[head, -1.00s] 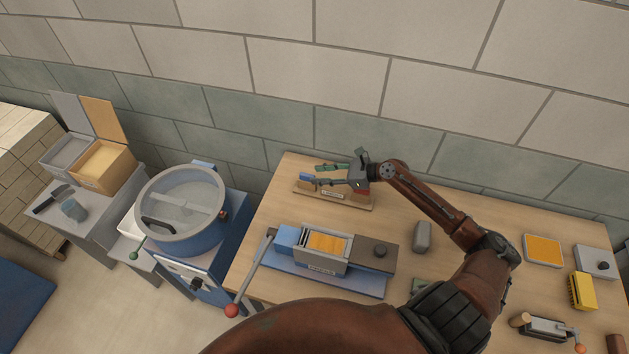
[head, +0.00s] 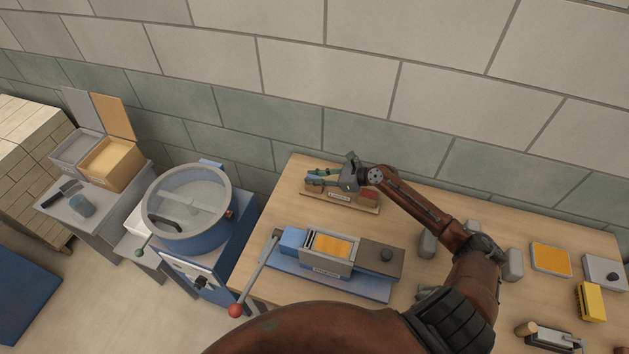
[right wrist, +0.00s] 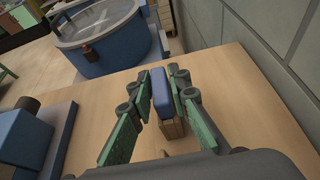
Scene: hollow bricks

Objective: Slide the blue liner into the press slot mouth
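The blue liner (right wrist: 161,92) stands upright at the end of a small wooden rack (head: 367,208) at the back of the table. My right gripper (right wrist: 162,72) is around it in the right wrist view, one green finger on each side with narrow gaps, so it looks open. In the head view the right gripper (head: 318,176) reaches over the rack from the right and mostly hides the liner. The press (head: 330,270) stands nearer the front, with an orange block in its top and a dark narrow slot (head: 309,239) at its left. My left gripper is out of view.
A lever with a red knob (head: 235,310) sticks out at the press's left. A blue round drum machine (head: 187,212) stands left of the table. Grey blocks (head: 427,243), an orange-topped tray (head: 551,259) and a yellow block (head: 590,301) lie to the right. The wall is close behind the rack.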

